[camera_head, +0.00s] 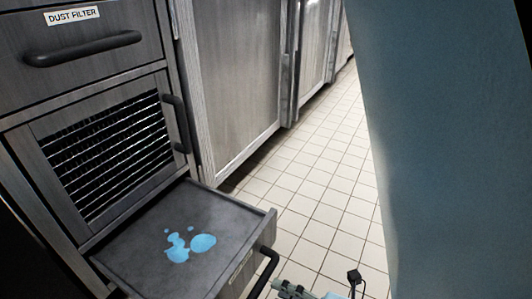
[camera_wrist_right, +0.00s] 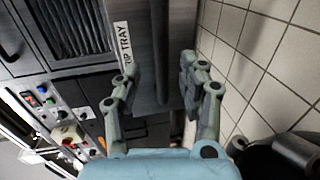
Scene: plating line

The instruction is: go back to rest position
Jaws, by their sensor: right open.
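My right gripper (camera_wrist_right: 162,78) is open in the right wrist view, with its two fingers spread in front of the tray's front face. A dark bar handle (camera_wrist_right: 159,45) runs between and beyond the fingertips; I cannot tell whether they touch it. Part of this gripper shows at the bottom of the head view (camera_head: 290,290), just right of the tray handle (camera_head: 264,270). The pulled-out tray (camera_head: 135,255) has blue liquid patches (camera_head: 190,245) on it. Its label (camera_wrist_right: 123,48) appears to read "DIP TRAY". My left gripper is not in view.
A "DUST FILTER" drawer (camera_head: 90,36) and a grille door (camera_head: 105,150) stand above the tray, both shut. Metal cabinets (camera_head: 240,80) line the back. Clear tiled floor (camera_head: 320,190) lies right of the tray. A control panel (camera_wrist_right: 55,110) shows in the wrist view.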

